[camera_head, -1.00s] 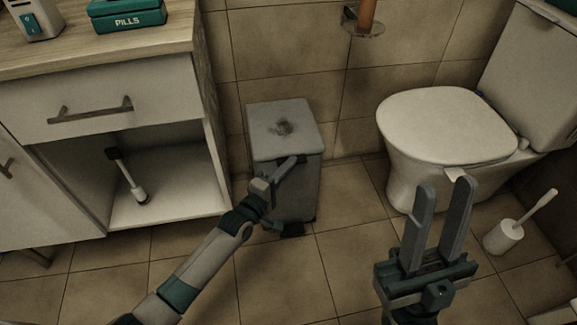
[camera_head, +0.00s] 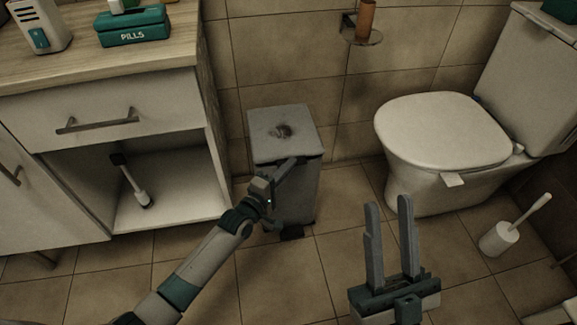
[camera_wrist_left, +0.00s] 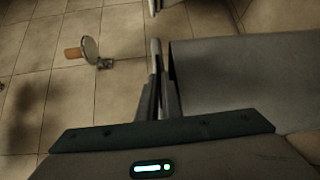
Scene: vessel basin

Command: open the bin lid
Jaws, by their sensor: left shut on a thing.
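The grey bin (camera_head: 303,200) stands on the floor between the cabinet and the toilet. Its flat lid (camera_head: 282,122) has a dark smudge on top and looks down or nearly down. My left gripper (camera_head: 292,164) is at the lid's front edge, shut on it; the exact contact is hard to see. In the left wrist view its fingers (camera_wrist_left: 160,62) are close together beside the large grey surface of the bin (camera_wrist_left: 245,75). My right gripper (camera_head: 390,205) is open and empty, in front of the toilet, apart from the bin.
The cabinet (camera_head: 100,110) with an open compartment stands left of the bin. The toilet (camera_head: 440,130) is to the right, with a toilet brush (camera_head: 500,238) beside it. A wall holder (camera_head: 361,35) is above and behind the bin. The tiled floor in front is clear.

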